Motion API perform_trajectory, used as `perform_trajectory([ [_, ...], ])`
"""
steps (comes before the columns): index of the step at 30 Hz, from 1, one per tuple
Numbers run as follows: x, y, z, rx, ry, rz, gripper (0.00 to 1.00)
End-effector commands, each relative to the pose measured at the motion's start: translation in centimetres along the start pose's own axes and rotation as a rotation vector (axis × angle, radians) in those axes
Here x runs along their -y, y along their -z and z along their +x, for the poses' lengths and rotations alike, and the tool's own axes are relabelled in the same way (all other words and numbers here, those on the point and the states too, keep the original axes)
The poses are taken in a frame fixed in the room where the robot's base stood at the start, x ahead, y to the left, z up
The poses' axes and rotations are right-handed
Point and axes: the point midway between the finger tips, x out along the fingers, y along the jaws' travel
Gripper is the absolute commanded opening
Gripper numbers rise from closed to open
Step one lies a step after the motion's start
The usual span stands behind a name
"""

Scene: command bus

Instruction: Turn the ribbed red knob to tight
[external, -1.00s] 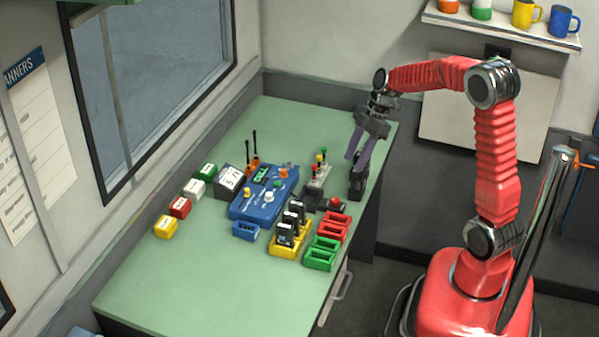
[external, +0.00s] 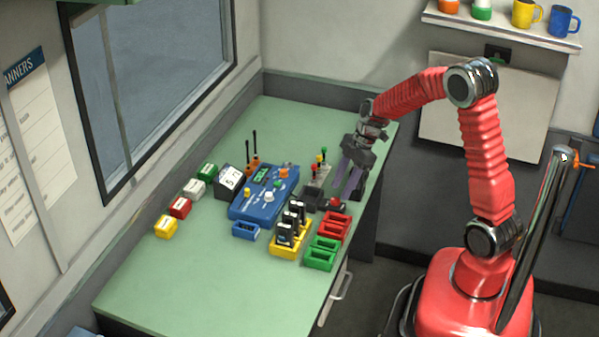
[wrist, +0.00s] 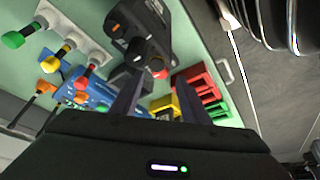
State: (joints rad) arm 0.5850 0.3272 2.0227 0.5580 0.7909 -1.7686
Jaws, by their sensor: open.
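A round red knob (external: 335,203) sits on a dark base near the right edge of the green bench. The knob also shows in the wrist view (wrist: 160,74), between my finger lines; its ribs are too small to make out. My gripper (external: 345,191) points down above and just behind the knob in the external view. In the wrist view my gripper (wrist: 158,88) has its two fingers spread apart with nothing between them. Contact with the knob cannot be seen. Any marking for tight is not readable.
A tall dark device (wrist: 143,32) stands close by. A white block (external: 319,172) with coloured-tipped posts is at the back. Red trays (external: 334,228), green trays (external: 320,253) and a yellow holder (external: 289,250) with dark units lie in front. A blue console (external: 262,205) is left.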

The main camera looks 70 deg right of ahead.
Motion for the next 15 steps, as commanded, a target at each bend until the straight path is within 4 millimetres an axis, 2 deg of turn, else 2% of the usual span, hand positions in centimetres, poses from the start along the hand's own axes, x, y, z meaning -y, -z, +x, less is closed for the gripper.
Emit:
perform_trajectory([
  [6,0.1,0.0,2.8,0.0,0.002,0.001,0.41],
  [15,0.0,0.0,3.5,0.0,-0.001,0.0,0.41],
])
